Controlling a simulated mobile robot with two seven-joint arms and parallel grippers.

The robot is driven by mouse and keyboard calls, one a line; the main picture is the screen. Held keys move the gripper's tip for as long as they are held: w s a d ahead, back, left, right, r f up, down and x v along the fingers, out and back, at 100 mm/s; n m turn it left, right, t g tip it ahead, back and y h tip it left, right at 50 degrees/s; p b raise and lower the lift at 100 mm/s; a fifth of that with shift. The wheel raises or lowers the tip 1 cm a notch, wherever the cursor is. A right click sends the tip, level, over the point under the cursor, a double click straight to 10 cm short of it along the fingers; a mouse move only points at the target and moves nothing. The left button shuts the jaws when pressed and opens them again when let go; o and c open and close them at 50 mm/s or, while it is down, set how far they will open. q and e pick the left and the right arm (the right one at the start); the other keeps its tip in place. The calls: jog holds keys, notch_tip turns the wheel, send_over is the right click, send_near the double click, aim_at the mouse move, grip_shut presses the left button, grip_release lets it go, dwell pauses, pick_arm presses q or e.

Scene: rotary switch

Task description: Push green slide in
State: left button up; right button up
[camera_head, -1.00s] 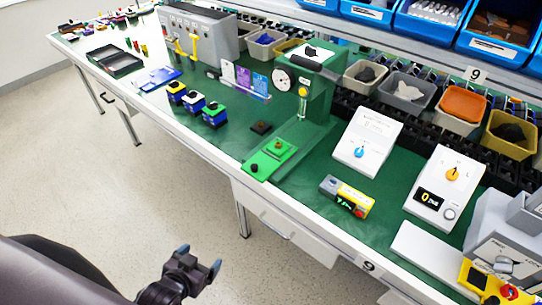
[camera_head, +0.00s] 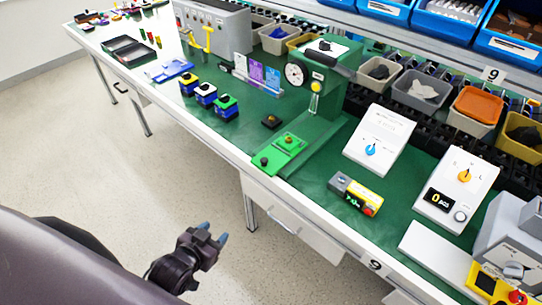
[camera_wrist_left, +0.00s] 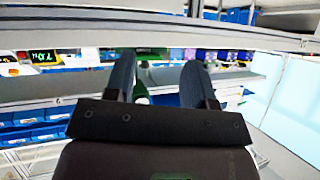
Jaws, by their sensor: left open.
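The green slide (camera_head: 283,153) is a flat green plate with a black knob (camera_head: 264,161) at its front end. It sticks out from the foot of the green press stand (camera_head: 322,112) toward the table's front edge. My left gripper (camera_head: 213,233) is open and empty, in front of the bench and over the floor, well short of the slide. In the left wrist view its two fingers (camera_wrist_left: 158,80) stand apart with nothing held between them. That view looks at the bench edge and shelves, and the slide cannot be made out clearly there. My right gripper is not in view.
Blue, white and green button boxes (camera_head: 205,95) stand left of the press. A yellow-grey box (camera_head: 355,194) and white switch panels (camera_head: 380,138) are to its right. The white bench edge (camera_head: 245,168) and drawers (camera_head: 290,218) lie between my gripper and the tabletop.

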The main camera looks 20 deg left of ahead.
pick_arm(q)
jog(key=w+d+r+m+t+h, duration=0.1)
jog(key=w+r+m+h, duration=0.15)
jog(key=w, duration=0.45)
jog(key=w+d+r+m+h, duration=0.1)
jog(key=w+m+h, duration=0.25)
jog(key=w, duration=0.25)
jog(key=t+h+b, duration=0.1)
jog(key=t+h, duration=0.1)
jog(key=h, duration=0.2)
send_near(264, 159)
jog(key=shift+n, duration=0.4)
jog(key=x, duration=1)
jog(key=shift+b, duration=0.4)
grip_shut()
